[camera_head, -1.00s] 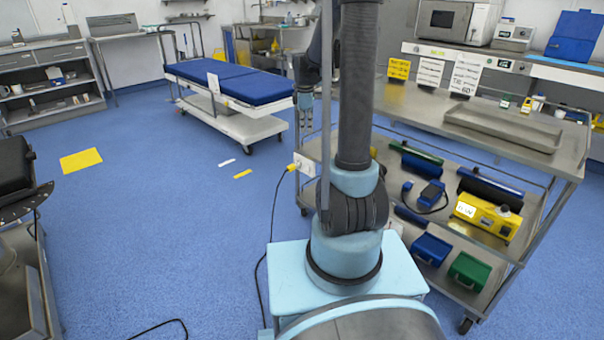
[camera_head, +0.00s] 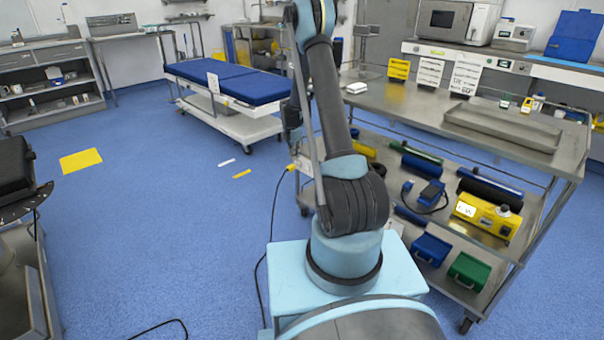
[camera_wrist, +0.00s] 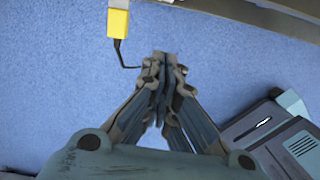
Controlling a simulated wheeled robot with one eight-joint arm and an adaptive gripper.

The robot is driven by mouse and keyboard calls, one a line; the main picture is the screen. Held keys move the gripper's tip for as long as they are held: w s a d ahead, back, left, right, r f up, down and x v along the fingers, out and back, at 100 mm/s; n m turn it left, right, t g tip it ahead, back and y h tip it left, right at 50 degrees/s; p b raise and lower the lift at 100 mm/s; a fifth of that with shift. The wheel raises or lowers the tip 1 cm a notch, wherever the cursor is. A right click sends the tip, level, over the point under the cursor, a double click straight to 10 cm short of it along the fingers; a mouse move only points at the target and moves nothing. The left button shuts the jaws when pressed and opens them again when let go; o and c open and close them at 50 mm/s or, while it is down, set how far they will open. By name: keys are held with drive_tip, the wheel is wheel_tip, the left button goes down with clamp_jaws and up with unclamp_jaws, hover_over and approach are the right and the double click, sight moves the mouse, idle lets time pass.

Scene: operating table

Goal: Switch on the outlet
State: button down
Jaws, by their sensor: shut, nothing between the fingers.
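The outlet is a small white box (camera_head: 304,164) on the near left end of the steel cart, mostly hidden behind my arm in the head view. A yellow plug (camera_head: 291,167) with a black cord sits at its left side. In the wrist view the yellow plug (camera_wrist: 118,23) shows at the top, left of my gripper, with a sliver of the pale box above it. My gripper (camera_wrist: 163,60) is shut and empty, pointing toward the cart edge, apart from the plug. The outlet's switch cannot be made out.
The steel cart (camera_head: 412,108) stands to the right, with tools and boxes on its lower shelves. The black cord (camera_head: 273,205) runs down to the floor. A blue-padded bed (camera_head: 225,80) stands behind. The blue floor (camera_head: 180,220) on the left is mostly clear.

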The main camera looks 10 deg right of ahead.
sight(307, 169)
drive_tip(key=shift+w+a+f+n, duration=0.1)
drive_tip(key=shift+w+f+n, duration=0.1)
drive_tip(key=shift+f, duration=0.3)
drive_tip(key=shift+w+f+n, duration=0.1)
drive_tip(key=shift+w+f, duration=0.05)
drive_tip(key=shift+f, duration=0.3)
drive_tip(key=w+d+f, duration=0.3)
drive_tip(key=d+f, duration=0.1)
drive_tip(key=f, duration=0.6)
drive_tip(key=shift+f, duration=0.15)
drive_tip(key=shift+d, duration=0.1)
